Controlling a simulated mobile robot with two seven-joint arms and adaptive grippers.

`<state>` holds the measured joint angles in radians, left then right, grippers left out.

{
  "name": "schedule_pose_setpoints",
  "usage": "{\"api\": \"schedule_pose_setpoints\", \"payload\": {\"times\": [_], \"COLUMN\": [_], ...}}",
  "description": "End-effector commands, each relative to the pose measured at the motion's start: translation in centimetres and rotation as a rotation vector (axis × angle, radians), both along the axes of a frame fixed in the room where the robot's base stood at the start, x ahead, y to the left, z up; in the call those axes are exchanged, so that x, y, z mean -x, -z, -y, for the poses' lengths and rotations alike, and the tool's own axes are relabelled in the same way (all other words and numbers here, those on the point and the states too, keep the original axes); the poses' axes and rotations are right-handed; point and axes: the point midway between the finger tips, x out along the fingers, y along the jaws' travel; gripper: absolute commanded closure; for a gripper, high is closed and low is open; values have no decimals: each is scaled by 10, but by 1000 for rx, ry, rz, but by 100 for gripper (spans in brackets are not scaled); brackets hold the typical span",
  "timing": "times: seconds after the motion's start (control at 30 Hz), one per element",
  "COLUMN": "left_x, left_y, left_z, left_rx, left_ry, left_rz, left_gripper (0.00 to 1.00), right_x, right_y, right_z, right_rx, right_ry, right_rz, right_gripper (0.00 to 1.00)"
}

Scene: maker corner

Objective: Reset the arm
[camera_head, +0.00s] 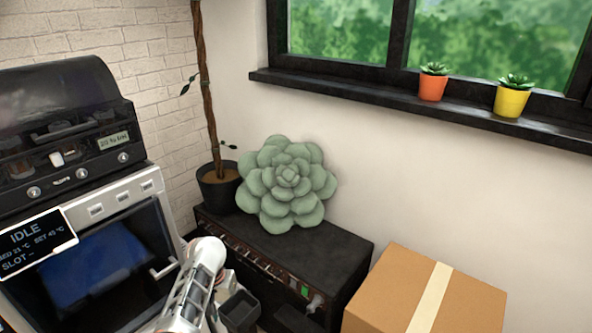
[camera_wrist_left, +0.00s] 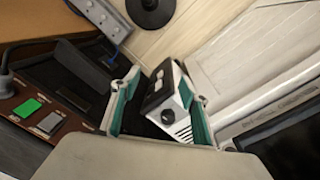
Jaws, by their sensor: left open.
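My left arm (camera_head: 195,285) shows at the bottom of the head view, a white link raised in front of the printer-like machine. My left gripper (camera_wrist_left: 160,88) shows in the left wrist view with its teal-lined fingers spread apart. A small white and black device with a round knob (camera_wrist_left: 168,117) appears between the fingers in that view. I see no finger closed on it, and its distance from them is hard to judge. My right gripper is in neither view.
The machine (camera_head: 75,130) with an "IDLE" screen (camera_head: 35,243) stands left. A black cabinet (camera_head: 330,250) carries a green succulent cushion (camera_head: 287,185) and a potted trunk (camera_head: 215,187). A cardboard box (camera_head: 400,290) is at right. A power strip (camera_wrist_left: 103,20) lies beyond my fingers.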

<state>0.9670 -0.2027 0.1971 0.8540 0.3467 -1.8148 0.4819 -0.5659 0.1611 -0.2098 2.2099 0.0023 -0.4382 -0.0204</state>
Motion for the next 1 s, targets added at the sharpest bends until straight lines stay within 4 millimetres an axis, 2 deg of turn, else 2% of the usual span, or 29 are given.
{"api": "schedule_pose_setpoints", "payload": {"times": [0.03,0.3,0.47,0.7,0.87,1.0], "left_x": [5,27,51,103,146,189], "left_y": [3,22,31,31,18,-1], "left_z": [-9,-40,-62,-84,-84,-73], "left_rx": [-8,-42,-74,-118,-127,-117], "left_ry": [-13,-52,-57,-17,38,96], "left_rz": [20,147,254,444,567,669], "left_gripper": [55,55,55,55,55,55], "right_x": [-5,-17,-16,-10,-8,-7], "right_y": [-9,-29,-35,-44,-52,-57], "right_z": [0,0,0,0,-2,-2], "right_rx": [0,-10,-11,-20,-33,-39], "right_ry": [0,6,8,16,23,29], "right_rz": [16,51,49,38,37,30], "right_gripper": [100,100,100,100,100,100]}}
